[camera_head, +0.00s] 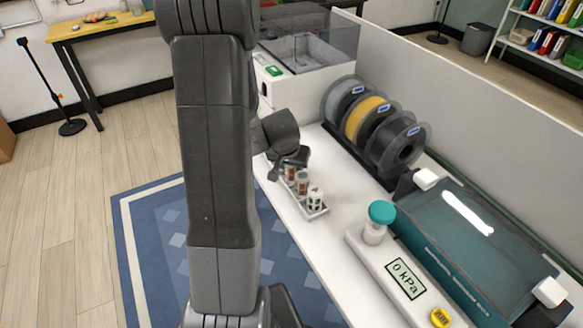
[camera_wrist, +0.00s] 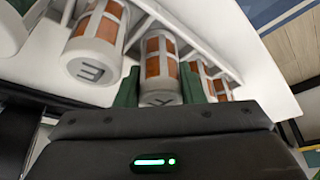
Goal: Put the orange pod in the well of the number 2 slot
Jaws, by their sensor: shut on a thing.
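My gripper (camera_wrist: 158,88) has its green fingers on both sides of a white canister with orange-brown panels (camera_wrist: 160,62), shut on it. A dark mark on its white end is partly hidden. A similar canister (camera_wrist: 97,45) with a mark like a 3 or E is beside it, and more stand on the other side. In the head view my gripper (camera_head: 289,163) is over the far end of a small rack (camera_head: 317,213) of canisters. The nearest canister (camera_head: 315,198) is white with dark panels. I cannot make out a number 2.
Filament spools (camera_head: 372,118) stand behind the rack. A teal machine (camera_head: 470,240) is at the right. The white bench (camera_head: 300,232) is narrow, with its edge beside the rack.

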